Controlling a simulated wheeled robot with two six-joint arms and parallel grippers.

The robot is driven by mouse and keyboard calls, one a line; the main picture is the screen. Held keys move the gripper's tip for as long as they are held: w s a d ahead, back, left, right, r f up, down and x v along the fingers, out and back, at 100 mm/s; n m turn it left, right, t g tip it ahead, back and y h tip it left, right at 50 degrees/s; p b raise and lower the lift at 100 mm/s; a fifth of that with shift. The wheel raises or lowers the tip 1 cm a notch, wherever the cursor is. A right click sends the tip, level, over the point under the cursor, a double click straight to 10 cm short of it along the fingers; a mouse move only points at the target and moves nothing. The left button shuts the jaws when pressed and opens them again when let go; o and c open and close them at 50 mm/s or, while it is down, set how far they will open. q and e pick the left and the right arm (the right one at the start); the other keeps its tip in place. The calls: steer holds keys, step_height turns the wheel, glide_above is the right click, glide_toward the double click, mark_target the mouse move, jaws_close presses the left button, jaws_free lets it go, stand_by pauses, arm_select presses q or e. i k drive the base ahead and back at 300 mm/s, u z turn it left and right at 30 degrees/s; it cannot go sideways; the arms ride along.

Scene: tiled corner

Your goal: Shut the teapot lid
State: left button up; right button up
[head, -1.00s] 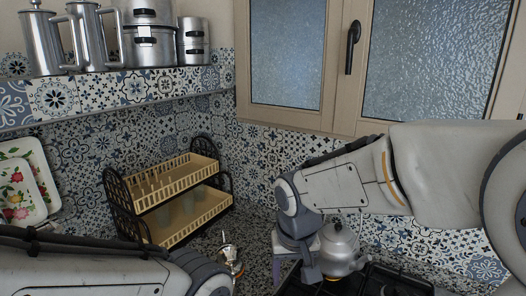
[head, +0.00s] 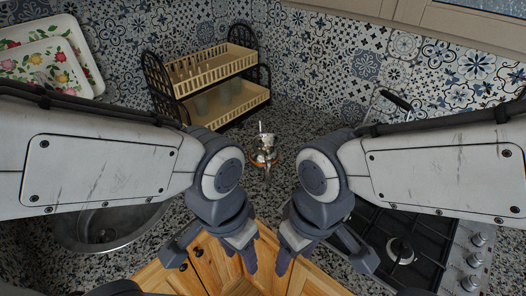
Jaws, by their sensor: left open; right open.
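A small shiny teapot (head: 264,156) with a coppery lower part stands on the speckled counter, at the middle of the head view. A pale piece sticks up at its top; it looks like a raised lid (head: 263,129), but it is too small to tell its angle surely. My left gripper (head: 243,258) is open, pointing down in front of the teapot and to its left. My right gripper (head: 288,258) is open, pointing down in front and to its right. Neither touches the teapot.
A two-tier dish rack (head: 222,110) stands behind the teapot to the left. A sink (head: 100,232) is at left, with flowered trays (head: 50,48) above. A gas hob (head: 402,250) is at right. Wooden cabinets (head: 205,262) lie below the counter. Counter around the teapot is clear.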

mark_target(266, 142)
steer(key=z, duration=0.55)
steer(key=k, duration=1.3)
steer(key=u, duration=0.15)
steer(key=i, duration=0.75)
steer(key=u, duration=0.8)
